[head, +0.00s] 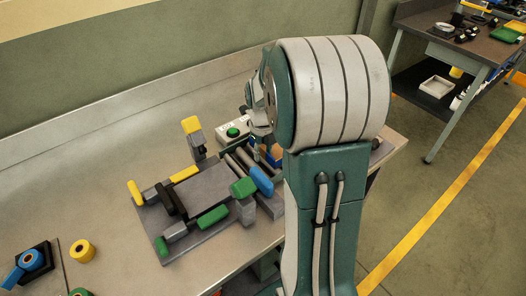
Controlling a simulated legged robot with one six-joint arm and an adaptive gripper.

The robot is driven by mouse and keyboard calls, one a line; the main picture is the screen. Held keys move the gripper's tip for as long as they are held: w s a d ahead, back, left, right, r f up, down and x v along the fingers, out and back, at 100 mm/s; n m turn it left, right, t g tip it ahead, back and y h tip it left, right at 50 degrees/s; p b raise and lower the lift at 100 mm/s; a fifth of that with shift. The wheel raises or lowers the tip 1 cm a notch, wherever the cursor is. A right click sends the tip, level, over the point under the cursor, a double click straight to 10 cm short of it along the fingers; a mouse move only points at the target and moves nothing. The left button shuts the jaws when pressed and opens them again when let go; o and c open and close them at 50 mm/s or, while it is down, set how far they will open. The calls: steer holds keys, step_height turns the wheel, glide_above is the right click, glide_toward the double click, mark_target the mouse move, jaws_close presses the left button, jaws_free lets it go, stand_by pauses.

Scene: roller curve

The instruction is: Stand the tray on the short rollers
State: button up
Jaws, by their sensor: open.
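The short rollers (240,166) are a few dark parallel bars in the middle of the bench, just left of my arm. An orange-brown piece (272,154) shows at their far right end; it may be part of the tray, but my arm hides most of that spot. My gripper (265,147) is partly visible beside the arm, low over this piece. It is open, but its fingertips are small and partly hidden. I cannot tell whether it touches the piece.
A grey fixture plate (205,190) with yellow, green and blue handles lies left of the rollers. A box with a green button (233,132) stands behind. A yellow ring (82,250) sits at the front left. The bench (90,165) is clear at the back left.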

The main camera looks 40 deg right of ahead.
steer(key=shift+r, duration=0.1)
step_height(320, 180, up, 11)
steer(key=s+a+r+n+t, duration=0.1)
steer(key=s+a+n, duration=0.2)
steer(key=a+n, duration=0.2)
steer(key=s+a+r+n+t, duration=0.1)
steer(key=a+n, duration=0.4)
steer(key=n, duration=0.6)
steer(key=s+a+r+n+t, duration=0.1)
steer(key=s+a+r+n, duration=0.2)
steer(key=s+a+n, duration=0.2)
steer(key=shift+s+n+t, duration=0.2)
steer(key=shift+n, duration=0.6)
steer(key=shift+s+n+t, duration=0.15)
steer(key=shift+n+t, duration=0.05)
steer(key=shift+n, duration=0.6)
steer(key=s+a+f+n+t, duration=0.1)
steer(key=s+a+n, duration=0.3)
steer(key=n, duration=0.7)
steer(key=shift+s+f+n+t, duration=0.35)
steer(key=shift+s+n+t, duration=0.05)
steer(key=shift+s, duration=0.25)
